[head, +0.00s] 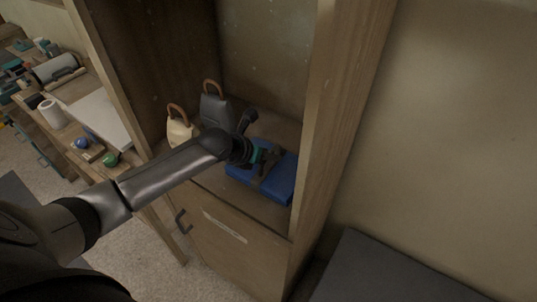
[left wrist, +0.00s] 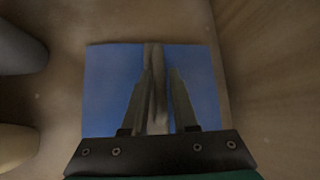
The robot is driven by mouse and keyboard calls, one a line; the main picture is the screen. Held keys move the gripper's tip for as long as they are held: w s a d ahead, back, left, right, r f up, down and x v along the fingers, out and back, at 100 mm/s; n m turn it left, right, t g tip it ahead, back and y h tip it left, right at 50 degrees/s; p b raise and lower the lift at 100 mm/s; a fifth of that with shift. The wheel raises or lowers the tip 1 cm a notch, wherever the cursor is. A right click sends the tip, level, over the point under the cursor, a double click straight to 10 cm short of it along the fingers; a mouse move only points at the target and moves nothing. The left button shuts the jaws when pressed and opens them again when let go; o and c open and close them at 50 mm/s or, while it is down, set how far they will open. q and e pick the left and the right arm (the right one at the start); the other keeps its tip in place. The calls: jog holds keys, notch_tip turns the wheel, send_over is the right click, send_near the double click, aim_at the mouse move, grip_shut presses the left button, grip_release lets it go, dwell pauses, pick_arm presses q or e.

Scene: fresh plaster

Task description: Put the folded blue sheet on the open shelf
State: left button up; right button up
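The folded blue sheet (head: 280,184) lies flat on the open shelf (head: 222,187) of a tall wooden cabinet, near its right side panel. In the left wrist view the blue sheet (left wrist: 105,90) shows a grey-brown band (left wrist: 155,55) running across its middle. My left gripper (head: 268,170) is over the sheet from above. In the left wrist view, my left gripper's fingers (left wrist: 161,72) stand apart on either side of the band, with a strip of blue between band and right finger. Whether the fingertips touch the sheet is unclear. My right gripper is not in view.
A cream kettle-shaped item (head: 179,131) and a dark grey one (head: 214,106), both with brown handles, stand left on the shelf. A closed door (head: 225,238) is below. The cabinet's right panel (head: 325,120) stands close. A cluttered workbench (head: 95,115) is at left.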

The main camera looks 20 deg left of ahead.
pick_arm(q)
jog(key=shift+o, duration=1.3)
jog(key=shift+r, duration=0.25)
jog(key=v, duration=1.1)
jog(key=shift+s+r, duration=0.3)
